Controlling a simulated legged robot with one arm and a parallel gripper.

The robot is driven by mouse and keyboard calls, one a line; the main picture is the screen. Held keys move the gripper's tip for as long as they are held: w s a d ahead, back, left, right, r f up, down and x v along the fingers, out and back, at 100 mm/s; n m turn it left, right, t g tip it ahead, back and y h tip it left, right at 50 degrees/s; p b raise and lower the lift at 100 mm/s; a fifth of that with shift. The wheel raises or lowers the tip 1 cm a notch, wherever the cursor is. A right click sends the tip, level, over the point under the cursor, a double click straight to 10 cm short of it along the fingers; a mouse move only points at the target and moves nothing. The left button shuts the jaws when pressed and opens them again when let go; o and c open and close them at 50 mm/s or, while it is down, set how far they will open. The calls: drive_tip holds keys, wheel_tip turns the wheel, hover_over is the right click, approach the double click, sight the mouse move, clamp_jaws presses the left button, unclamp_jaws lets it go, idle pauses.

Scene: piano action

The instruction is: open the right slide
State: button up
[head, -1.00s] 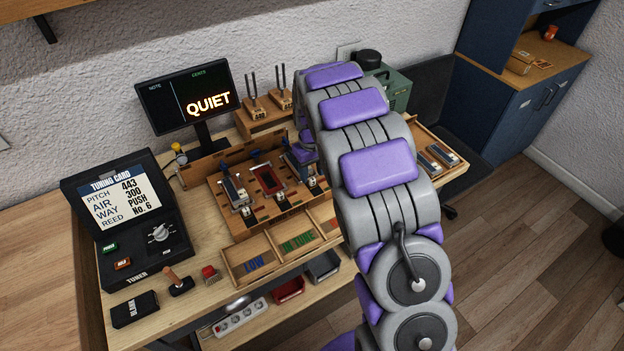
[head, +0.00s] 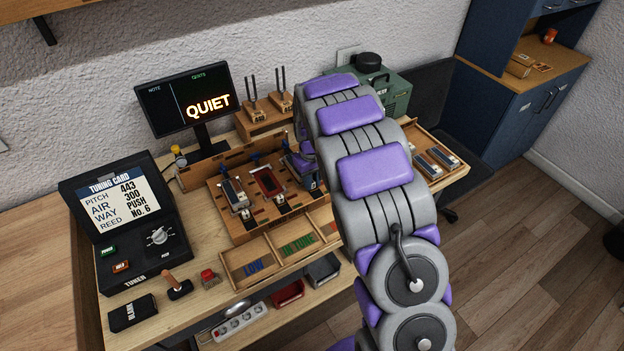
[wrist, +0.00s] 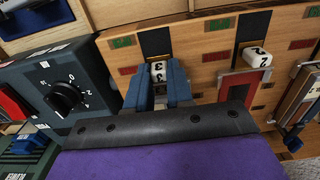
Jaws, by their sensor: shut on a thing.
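The wooden reed board (head: 226,208) stands on the bench with several slides in a row, each with a small white numbered block. In the wrist view my gripper (wrist: 158,80) has its two blue fingers closed on either side of the right slide's white block (wrist: 158,68), which seems to read 3. A dark slot (wrist: 155,42) lies just beyond it. The middle slide's block (wrist: 257,57) reads 2, beside a red part. In the head view my gripper (head: 311,183) is at the board's right end, where the arm largely hides the right slide.
A dark green box with a black dial (wrist: 65,97) is close left of my fingers in the wrist view. Wooden bins (head: 248,268) line the board's front. A tuner (head: 135,255) and a screen reading QUIET (head: 185,98) stand left. Tuning forks (head: 268,95) stand behind.

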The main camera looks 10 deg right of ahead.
sight(319, 197)
clamp_jaws()
drive_tip(key=shift+s, duration=0.1)
drive_tip(key=shift+s+d+r+p, duration=0.1)
drive_tip(key=shift+s+d+p, duration=0.15)
drive_tip(key=shift+s, duration=0.45)
drive_tip(key=shift+s+d+r+p, duration=0.1)
drive_tip(key=shift+s+d+p, duration=0.15)
drive_tip(key=shift+s, duration=0.45)
drive_tip(key=shift+s+d+f, duration=0.1)
drive_tip(key=shift+s+f, duration=0.15)
drive_tip(key=shift+s, duration=0.1)
drive_tip(key=o, duration=0.7)
unclamp_jaws()
drive_tip(key=shift+s, duration=0.1)
drive_tip(key=shift+r, duration=0.1)
